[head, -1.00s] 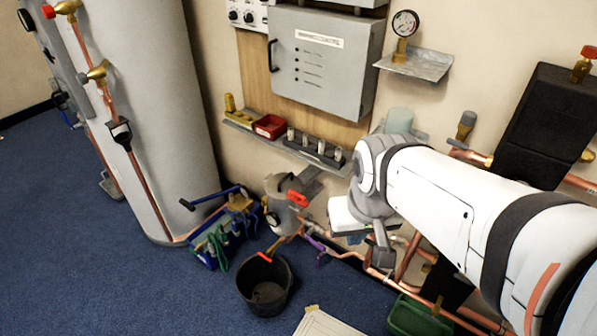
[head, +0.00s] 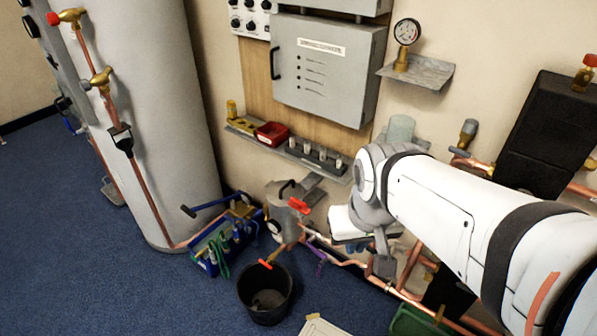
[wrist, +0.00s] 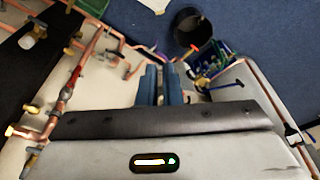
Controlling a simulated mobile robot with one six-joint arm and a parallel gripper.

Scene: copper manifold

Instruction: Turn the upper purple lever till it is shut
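A purple lever (head: 320,264) hangs at the copper pipework near the floor in the head view, right of the black bucket. A second small purple piece (head: 318,238) shows just above it on the pipe; I cannot tell its exact angle. My gripper (head: 357,246) is right of both, apart from them, its white body partly hiding the pipes behind.
A black bucket (head: 266,292) and a blue tool tray (head: 225,240) stand on the carpet to the left. A grey filter housing with a red handle (head: 298,205) is near the purple pieces. A shelf (head: 330,168) and cabinet (head: 322,70) are above. Copper pipes (head: 400,292) run low right.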

